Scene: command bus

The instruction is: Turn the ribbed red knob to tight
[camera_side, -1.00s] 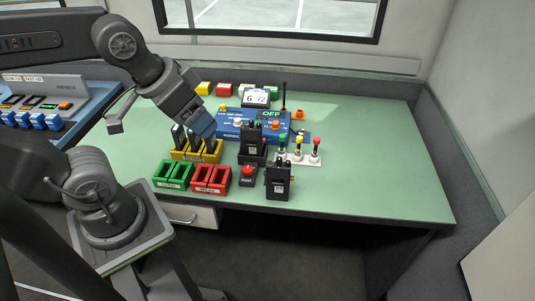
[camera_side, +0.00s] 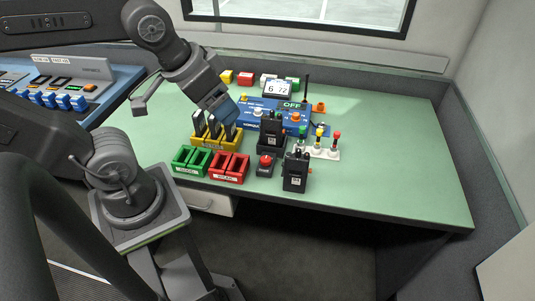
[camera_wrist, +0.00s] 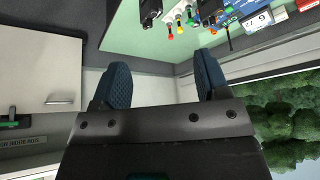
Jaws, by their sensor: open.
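A red round knob (camera_side: 265,160) sits on a small black box (camera_side: 265,171) at the table's front, right of the red bins. Ribs on it are too small to make out, and so is any marking.
The yellow rack (camera_side: 206,146), green bins (camera_side: 179,171) and red bins (camera_side: 213,179) stand at the front left. A blue console (camera_side: 244,127) lies behind. The right side of the table (camera_side: 410,175) is clear.

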